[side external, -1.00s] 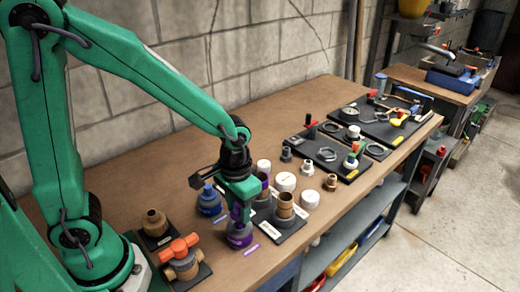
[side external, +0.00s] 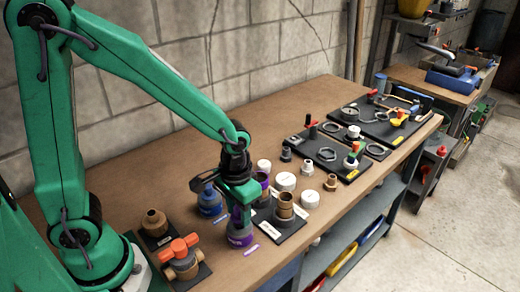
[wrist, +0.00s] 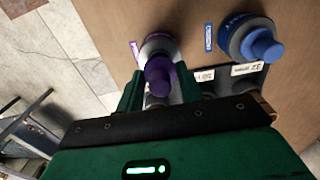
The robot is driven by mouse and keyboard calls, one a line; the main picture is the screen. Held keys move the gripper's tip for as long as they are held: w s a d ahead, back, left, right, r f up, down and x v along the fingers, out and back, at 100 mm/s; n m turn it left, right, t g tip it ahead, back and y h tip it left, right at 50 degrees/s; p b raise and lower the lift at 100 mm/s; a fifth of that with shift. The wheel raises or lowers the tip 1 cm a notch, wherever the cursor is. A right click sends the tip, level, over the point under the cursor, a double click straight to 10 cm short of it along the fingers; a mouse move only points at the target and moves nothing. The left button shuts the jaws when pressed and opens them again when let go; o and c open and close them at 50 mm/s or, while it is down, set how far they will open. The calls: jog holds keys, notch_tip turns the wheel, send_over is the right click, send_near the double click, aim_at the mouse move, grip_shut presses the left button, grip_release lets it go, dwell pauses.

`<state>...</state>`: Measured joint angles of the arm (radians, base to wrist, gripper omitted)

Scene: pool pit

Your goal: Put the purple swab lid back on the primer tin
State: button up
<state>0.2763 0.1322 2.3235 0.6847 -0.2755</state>
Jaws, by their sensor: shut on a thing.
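My gripper (side external: 238,208) points down over the primer tin (side external: 240,236), a grey-and-purple tin near the front edge of the bench. In the wrist view my gripper's fingers (wrist: 159,88) are shut on the stem of the purple swab lid (wrist: 160,70), one finger on each side. The lid lines up roughly over the primer tin (wrist: 158,43), whose rim shows behind it. The fingers and lid hide most of the tin's mouth, so I cannot tell whether the lid is seated or just above it.
A blue-lidded tin (side external: 209,202) stands just left of my gripper. A valve with an orange handle (side external: 182,258) lies nearer the front left. Brass fittings (side external: 285,206) and white caps (side external: 310,199) crowd the right side.

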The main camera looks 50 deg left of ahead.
jog(key=shift+f, duration=1.15)
dwell(0.5)
jog(key=o, duration=1.3)
jog(key=shift+r, duration=0.1)
jog(key=shift+r, duration=3.95)
